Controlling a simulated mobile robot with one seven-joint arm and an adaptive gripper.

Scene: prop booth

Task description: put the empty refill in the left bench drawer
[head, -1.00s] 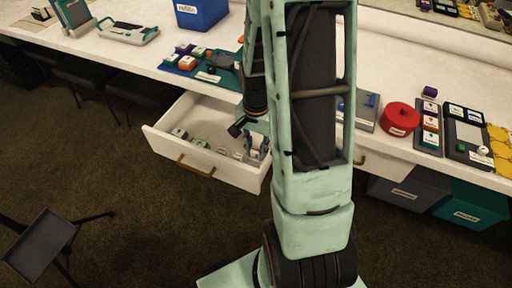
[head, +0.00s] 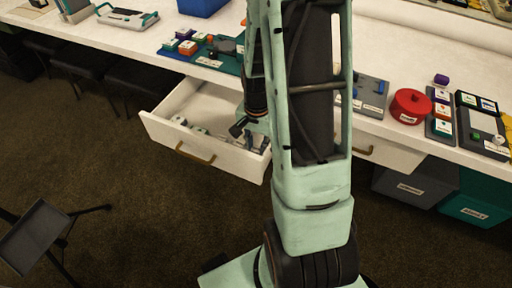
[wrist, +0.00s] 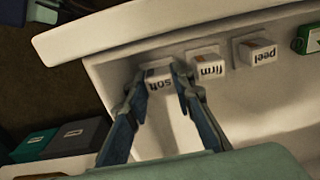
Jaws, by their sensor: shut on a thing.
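The left bench drawer (head: 225,162) stands pulled out below the bench top. My gripper (head: 258,140) is down inside its right end, partly hidden by my arm in the head view. In the wrist view my gripper (wrist: 157,80) is shut on a small white block labelled "soft" (wrist: 159,82), low in the drawer near its front wall (wrist: 190,25). Whether the block rests on the drawer floor I cannot tell. I see no mark showing whether it is empty.
Blocks labelled "firm" (wrist: 206,67) and "peel" (wrist: 257,52) stand in a row beside the held one, with a green-edged block (wrist: 309,38) farther along. Several items line the bench top, including a red round tin (head: 410,105). Lidded bins (head: 415,183) stand below.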

